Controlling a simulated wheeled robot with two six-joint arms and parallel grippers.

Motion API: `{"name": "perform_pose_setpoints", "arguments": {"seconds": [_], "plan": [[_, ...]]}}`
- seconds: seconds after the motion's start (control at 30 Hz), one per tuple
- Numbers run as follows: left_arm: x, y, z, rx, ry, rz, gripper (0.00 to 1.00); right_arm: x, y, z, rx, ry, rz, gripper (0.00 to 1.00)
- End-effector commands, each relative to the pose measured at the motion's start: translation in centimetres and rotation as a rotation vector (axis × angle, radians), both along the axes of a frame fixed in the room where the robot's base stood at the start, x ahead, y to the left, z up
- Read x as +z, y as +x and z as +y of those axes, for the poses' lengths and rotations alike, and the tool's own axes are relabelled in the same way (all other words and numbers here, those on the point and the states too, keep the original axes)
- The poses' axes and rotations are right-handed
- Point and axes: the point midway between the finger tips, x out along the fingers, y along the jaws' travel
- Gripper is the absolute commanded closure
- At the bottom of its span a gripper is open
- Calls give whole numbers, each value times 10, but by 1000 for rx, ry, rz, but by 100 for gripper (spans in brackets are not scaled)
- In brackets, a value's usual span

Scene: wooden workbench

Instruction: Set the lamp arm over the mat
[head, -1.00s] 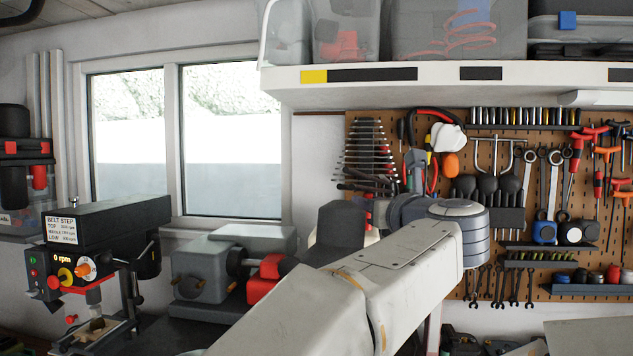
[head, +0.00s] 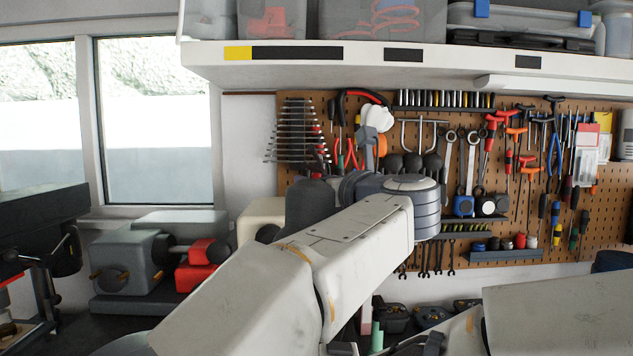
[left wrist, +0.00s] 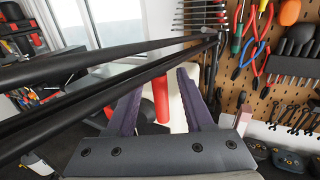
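Two dark parallel bars (left wrist: 110,92), which look like the lamp's arm, cross the left wrist view from the left edge to a joint at upper centre. My left gripper (left wrist: 163,78) shows two purple fingers spread apart, with the bars passing across near the left fingertip. I cannot tell whether they touch. In the head view my left arm reaches in from lower left, and its fingers cannot be made out there. My right gripper is not in view.
A grey bench machine with a red part (head: 196,262) stands behind my left arm. A pegboard (head: 400,172) of tools fills the back wall under a white shelf (head: 450,63).

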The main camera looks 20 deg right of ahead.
Motion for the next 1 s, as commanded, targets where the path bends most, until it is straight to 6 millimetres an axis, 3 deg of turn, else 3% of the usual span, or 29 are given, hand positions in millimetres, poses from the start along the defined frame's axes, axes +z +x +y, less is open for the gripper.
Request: {"name": "perform_pose_setpoints", "arguments": {"seconds": [0.37,0.8,1.0], "plan": [[-2,-6,-2,-2,0,1,48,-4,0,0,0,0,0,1],[-4,-84,-8,-4,-1,0,48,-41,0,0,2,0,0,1],[-1,-103,-9,-1,0,0,48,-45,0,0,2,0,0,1]]}}
